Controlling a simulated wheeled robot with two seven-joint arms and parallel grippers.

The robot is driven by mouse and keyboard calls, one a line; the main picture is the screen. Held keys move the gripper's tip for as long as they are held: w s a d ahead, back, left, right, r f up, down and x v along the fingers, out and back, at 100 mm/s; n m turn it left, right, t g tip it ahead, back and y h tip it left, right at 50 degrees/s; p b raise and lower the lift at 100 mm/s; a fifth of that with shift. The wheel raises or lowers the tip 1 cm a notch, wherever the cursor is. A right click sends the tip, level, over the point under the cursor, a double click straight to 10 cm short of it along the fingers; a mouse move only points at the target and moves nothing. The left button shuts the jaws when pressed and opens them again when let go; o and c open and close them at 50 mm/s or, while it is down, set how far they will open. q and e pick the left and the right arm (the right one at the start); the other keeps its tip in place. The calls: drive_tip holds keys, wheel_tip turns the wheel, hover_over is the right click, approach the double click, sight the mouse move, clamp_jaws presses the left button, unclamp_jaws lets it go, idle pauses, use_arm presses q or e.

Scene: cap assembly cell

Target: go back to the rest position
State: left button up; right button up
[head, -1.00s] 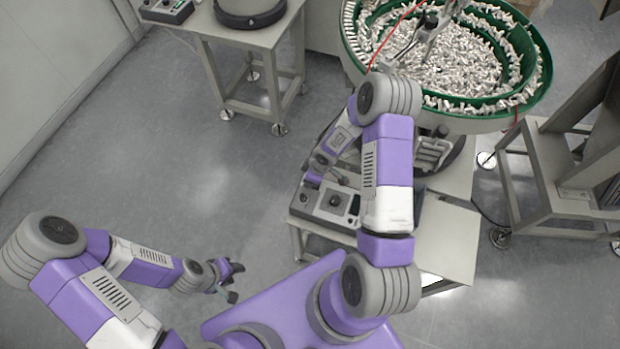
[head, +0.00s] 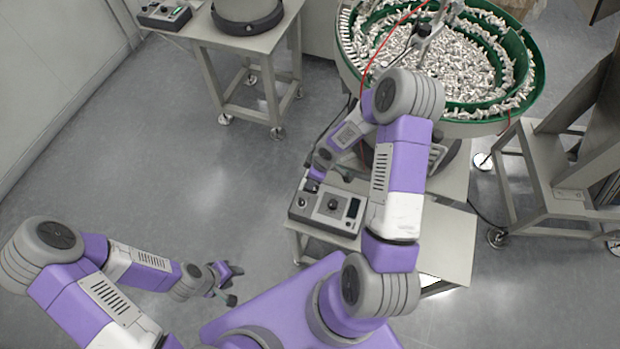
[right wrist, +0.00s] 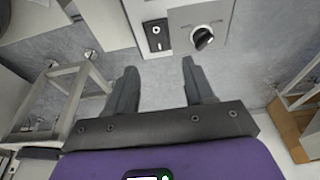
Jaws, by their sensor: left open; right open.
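My left gripper (head: 231,284) is open and empty over the bare floor at the lower left of the head view. My right arm reaches up and bends back at the elbow, so its gripper (head: 315,177) sits small beside the control box (head: 328,207). In the right wrist view the two dark fingers of the right gripper (right wrist: 158,88) stand wide apart with nothing between them. Beyond them the control box shows a black switch (right wrist: 157,35) and a round knob (right wrist: 203,38). I cannot tell the exact gap between fingers and box.
A green bowl feeder (head: 440,65) full of small pale parts stands behind my right arm. A grey table (head: 440,245) lies under that arm. Another table (head: 240,40) is at the back left, and a metal frame (head: 560,175) at the right. The left floor is clear.

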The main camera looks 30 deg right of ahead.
drive_tip(key=shift+v, duration=0.75)
